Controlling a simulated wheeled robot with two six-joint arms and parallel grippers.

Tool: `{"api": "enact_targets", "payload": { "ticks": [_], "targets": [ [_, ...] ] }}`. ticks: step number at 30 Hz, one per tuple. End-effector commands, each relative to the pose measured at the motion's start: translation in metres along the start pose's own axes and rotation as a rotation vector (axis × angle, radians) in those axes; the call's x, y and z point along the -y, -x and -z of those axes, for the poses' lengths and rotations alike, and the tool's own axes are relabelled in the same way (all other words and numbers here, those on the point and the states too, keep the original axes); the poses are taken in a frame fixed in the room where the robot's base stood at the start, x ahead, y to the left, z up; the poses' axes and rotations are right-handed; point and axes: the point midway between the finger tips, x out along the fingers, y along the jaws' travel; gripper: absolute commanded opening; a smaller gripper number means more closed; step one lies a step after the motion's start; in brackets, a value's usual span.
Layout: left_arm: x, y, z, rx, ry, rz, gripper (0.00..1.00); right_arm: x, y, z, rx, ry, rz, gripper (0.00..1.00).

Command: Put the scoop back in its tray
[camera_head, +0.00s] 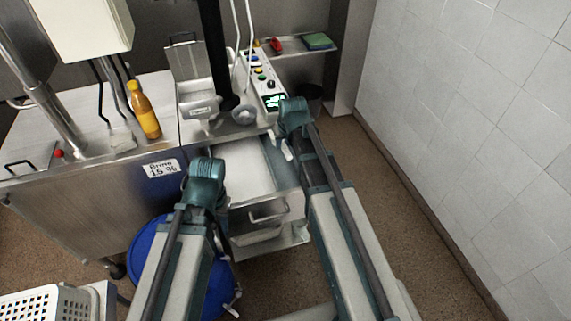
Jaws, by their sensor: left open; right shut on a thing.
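A white, open-topped tray (243,168) sticks out of the steel machine's front, a pulled-out drawer with a handle (268,212). My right gripper (287,146) is over the tray's right edge, shut on a small pale thing, perhaps the scoop; its shape is mostly hidden by my wrist. I cannot tell whether it touches the tray. My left gripper (207,196) is open and empty, left of the tray; its fingertips are mostly hidden.
A blue drum (150,243) stands below my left arm. An orange bottle (144,112) and a lidded steel bin (196,95) are on the steel counter (90,140). A control panel (265,80) is behind the tray. A white basket (45,305) is bottom left. Floor is clear at right.

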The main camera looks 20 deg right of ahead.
Motion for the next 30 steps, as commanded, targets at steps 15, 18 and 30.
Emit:
{"api": "enact_targets", "payload": {
  "ticks": [15,18,30],
  "targets": [
    [-0.005,-0.052,0.003,0.0,0.0,0.0,0.42,0.0,-0.048,-0.021,-0.001,0.0,0.0,0.0],
    [-0.006,-0.062,0.004,0.0,0.0,0.0,0.42,0.0,-0.058,-0.025,-0.001,0.0,0.0,0.0],
    [-0.007,-0.079,0.005,0.0,0.0,0.0,0.42,0.0,-0.073,-0.031,-0.001,0.0,0.0,0.0]
  ]
}}
